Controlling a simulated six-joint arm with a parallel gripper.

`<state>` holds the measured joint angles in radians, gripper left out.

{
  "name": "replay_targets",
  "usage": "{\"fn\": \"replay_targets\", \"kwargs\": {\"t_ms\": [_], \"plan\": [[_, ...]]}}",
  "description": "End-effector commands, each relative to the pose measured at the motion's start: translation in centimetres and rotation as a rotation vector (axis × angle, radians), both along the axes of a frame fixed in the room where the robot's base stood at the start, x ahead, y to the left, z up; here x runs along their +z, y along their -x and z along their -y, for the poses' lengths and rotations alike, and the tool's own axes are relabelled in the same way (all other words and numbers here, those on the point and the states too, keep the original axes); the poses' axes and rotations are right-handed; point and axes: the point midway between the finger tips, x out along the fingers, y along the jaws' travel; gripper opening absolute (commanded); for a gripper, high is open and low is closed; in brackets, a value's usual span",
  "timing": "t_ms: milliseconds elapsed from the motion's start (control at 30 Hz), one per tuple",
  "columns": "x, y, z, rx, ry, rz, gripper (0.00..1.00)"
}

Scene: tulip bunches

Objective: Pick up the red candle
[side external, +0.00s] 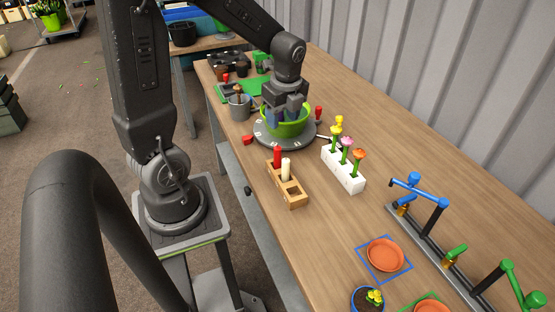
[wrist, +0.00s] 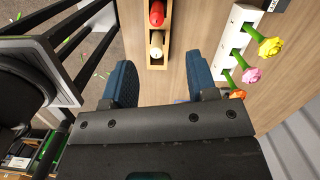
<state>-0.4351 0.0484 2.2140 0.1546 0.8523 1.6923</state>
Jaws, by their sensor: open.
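The red candle (side external: 277,157) stands upright at one end of a small wooden holder (side external: 293,199) on the table. A cream candle (side external: 286,169) stands next to it, and one slot of the holder looks empty. In the wrist view the red candle (wrist: 156,14) is at the top edge, with the cream candle (wrist: 156,43) just below it. My gripper (side external: 286,117) is in front of or over the green bowl, beyond the holder and apart from it. Its blue fingers (wrist: 160,82) are spread with nothing between them. Whether they touch the bowl cannot be told.
The green bowl (side external: 302,123) is on a grey round base (side external: 265,136). A white block (side external: 350,181) with several flowers stands right of the holder. A grey mug (side external: 239,107) is to the left. An orange saucer (side external: 385,255) lies nearer the camera. Table between holder and saucer is clear.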

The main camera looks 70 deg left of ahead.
Motion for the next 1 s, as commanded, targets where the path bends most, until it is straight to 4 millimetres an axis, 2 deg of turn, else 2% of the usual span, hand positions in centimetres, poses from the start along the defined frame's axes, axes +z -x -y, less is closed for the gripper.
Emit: {"fn": "replay_targets", "kwargs": {"t_ms": [167,400,733,1000], "plan": [[-2.3,0.1,-0.4,-0.018,0.004,-0.014,0.53],[-6.8,0.2,-0.9,-0.017,0.004,-0.013,0.53],[-9.5,0.4,-1.2,-0.016,0.003,-0.011,0.53],[-13.2,0.8,-1.7,-0.016,0.002,-0.010,0.53]]}}
